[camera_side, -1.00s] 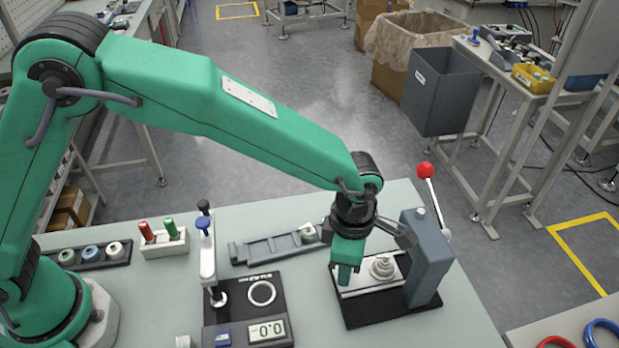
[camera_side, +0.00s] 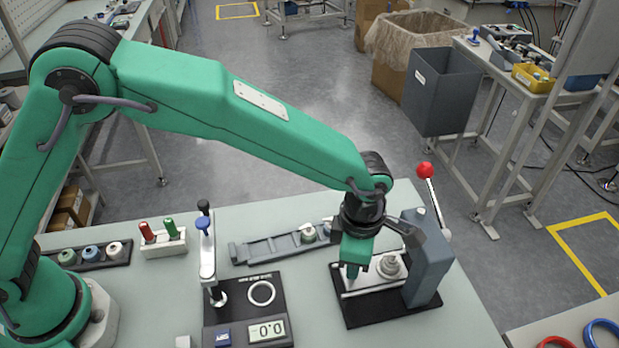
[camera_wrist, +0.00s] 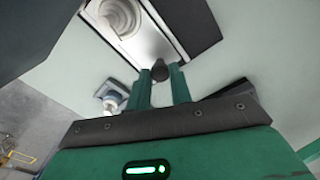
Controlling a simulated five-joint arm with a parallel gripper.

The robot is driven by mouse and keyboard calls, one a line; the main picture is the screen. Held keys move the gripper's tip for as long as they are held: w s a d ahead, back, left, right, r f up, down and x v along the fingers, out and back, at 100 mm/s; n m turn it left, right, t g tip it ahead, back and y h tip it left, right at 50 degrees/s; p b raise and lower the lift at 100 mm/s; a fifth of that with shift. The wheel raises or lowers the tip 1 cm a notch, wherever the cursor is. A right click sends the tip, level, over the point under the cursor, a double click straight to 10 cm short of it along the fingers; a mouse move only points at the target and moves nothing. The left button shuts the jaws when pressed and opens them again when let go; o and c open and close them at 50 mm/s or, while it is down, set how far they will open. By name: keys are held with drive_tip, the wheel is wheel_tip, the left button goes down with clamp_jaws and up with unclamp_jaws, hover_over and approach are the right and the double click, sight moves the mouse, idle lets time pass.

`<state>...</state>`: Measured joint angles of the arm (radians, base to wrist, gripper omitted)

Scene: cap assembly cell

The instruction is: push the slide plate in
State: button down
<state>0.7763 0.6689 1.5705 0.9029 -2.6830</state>
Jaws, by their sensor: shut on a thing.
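The silver slide plate (camera_side: 362,285) lies on the black base (camera_side: 375,313) of the grey press (camera_side: 429,258). It carries a round stepped nest (camera_side: 391,266) close to the press body. In the wrist view the slide plate (camera_wrist: 155,38) and part of the nest (camera_wrist: 118,17) show beyond the fingers. My gripper (camera_side: 352,272) is at the plate's left end. In the wrist view my gripper (camera_wrist: 160,82) is shut on a small dark knob (camera_wrist: 160,70) at the plate's near edge. The side view does not show the knob clearly.
The press has a lever with a red ball (camera_side: 425,170) at the right. A grey chute (camera_side: 275,247) with small caps lies behind. A black gauge with a display (camera_side: 267,330) stands to the left. A rack of coloured caps (camera_side: 92,254) is farther left.

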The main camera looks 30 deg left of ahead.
drive_tip(key=shift+w+d, duration=1.15)
drive_tip(key=c, duration=1.3)
unclamp_jaws()
drive_tip(key=shift+o, duration=0.2)
drive_tip(key=shift+r, duration=0.1)
wheel_tip(320, 180, up, 8)
